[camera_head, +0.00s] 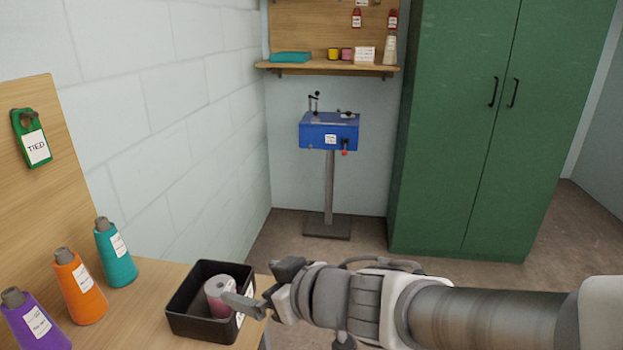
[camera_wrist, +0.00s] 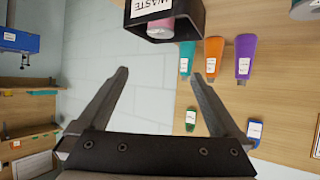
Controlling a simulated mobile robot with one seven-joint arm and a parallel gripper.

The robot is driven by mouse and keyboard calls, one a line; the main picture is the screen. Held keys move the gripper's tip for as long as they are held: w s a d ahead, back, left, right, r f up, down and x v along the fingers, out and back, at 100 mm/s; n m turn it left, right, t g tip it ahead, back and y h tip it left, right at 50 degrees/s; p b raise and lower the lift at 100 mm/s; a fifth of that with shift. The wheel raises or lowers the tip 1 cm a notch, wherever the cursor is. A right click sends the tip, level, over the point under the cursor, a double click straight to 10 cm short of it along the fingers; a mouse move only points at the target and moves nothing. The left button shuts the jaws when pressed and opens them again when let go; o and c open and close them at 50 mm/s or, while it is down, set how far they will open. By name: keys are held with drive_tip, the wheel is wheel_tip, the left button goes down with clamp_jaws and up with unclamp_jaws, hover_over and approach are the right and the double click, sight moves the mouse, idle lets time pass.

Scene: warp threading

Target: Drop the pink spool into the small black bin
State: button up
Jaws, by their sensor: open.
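The pink spool (camera_head: 217,299) stands inside the small black bin (camera_head: 188,321) on the wooden bench, its pale round end facing up. In the wrist view the pink spool (camera_wrist: 160,27) shows against the black bin (camera_wrist: 197,22), whose white label reads WASTE. Part of the spool is hidden by the bin wall. My gripper (camera_head: 259,286) is at the bin's right side, with one finger reaching over or close to its right rim. In the wrist view my gripper (camera_wrist: 158,73) has its fingers spread wide with nothing between them.
Purple (camera_head: 36,322), orange (camera_head: 80,287) and teal (camera_head: 115,254) cones stand on the bench left of the bin. A green TIED tag (camera_head: 32,138) hangs on the board. A blue box on a post (camera_head: 328,132) and a green cabinet (camera_head: 455,130) stand beyond, with open floor before them.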

drive_tip(key=shift+b+v, duration=0.35)
drive_tip(key=shift+v, duration=0.6)
drive_tip(key=w+d+r+m+t+h, duration=0.2)
drive_tip(key=w+d+m+h, duration=0.15)
drive_tip(key=d, duration=0.55)
drive_tip(key=w+d+r+m+t+h, duration=0.1)
drive_tip(key=w+d+m+t+h, duration=0.15)
drive_tip(key=d+h, duration=0.4)
drive_tip(key=s+d+f+m+g, duration=0.3)
drive_tip(key=s+d+m+g, duration=0.25)
drive_tip(key=s+d, duration=0.5)
drive_tip(key=s+a+r+n+g+p, duration=0.1)
drive_tip(key=s+a+r+p, duration=0.1)
drive_tip(key=r+p, duration=1.7)
drive_tip(key=shift+s+a+r+p, duration=0.2)
drive_tip(key=shift+s+r+p, duration=0.1)
drive_tip(key=shift+s+p, duration=0.4)
